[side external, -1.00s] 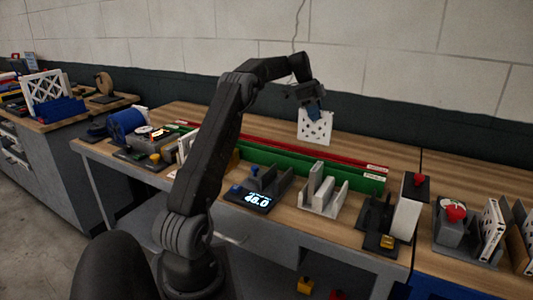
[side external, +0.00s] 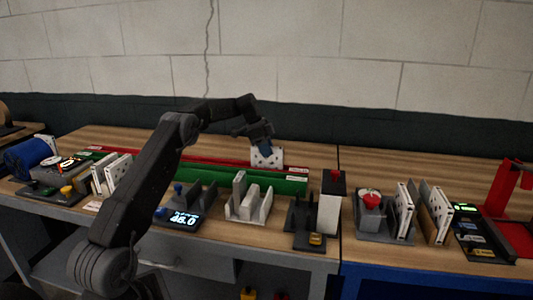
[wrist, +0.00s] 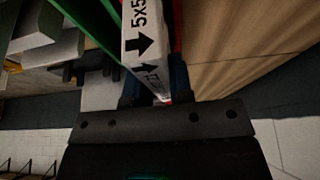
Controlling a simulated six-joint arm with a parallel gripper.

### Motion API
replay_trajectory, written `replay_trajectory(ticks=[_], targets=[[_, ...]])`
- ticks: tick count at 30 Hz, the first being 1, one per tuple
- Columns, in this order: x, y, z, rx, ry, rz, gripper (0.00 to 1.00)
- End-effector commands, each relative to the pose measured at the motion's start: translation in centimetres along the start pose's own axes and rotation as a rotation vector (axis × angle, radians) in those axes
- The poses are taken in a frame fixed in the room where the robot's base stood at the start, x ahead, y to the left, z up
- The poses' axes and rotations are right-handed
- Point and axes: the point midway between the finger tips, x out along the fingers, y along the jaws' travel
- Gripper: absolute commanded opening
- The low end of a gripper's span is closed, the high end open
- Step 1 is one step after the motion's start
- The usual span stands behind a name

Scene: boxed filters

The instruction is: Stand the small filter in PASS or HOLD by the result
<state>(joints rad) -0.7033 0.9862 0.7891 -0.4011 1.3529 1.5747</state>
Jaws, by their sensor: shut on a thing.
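My gripper (side external: 263,146) is shut on the small white filter (side external: 268,158), holding its top edge, with the filter roughly upright. In the wrist view the filter's edge (wrist: 142,45) shows "5x5" and black arrows between my fingers (wrist: 155,92). The filter is low over the long green rack (side external: 240,174) and red rack (side external: 205,160). The wrist view shows a green wall on its left and a red one on its right. Its lower edge is hidden, so I cannot tell whether it touches bottom. The labels are too small to read. A display (side external: 184,219) appears to read 46.0.
A grey slotted holder (side external: 247,207) and a dark device with a white block (side external: 330,212) stand in front of the racks. White filters (side external: 118,167) stand at left, and more (side external: 405,210) at right. Bare table lies behind the racks.

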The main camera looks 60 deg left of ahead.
Motion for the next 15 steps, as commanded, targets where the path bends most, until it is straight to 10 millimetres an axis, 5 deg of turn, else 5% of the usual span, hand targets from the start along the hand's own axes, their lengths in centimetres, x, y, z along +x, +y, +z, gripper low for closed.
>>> replay_trajectory(ticks=[15], targets=[[1.45, -0.01, 0.63, 0.000, 0.000, -0.001, 0.00]])
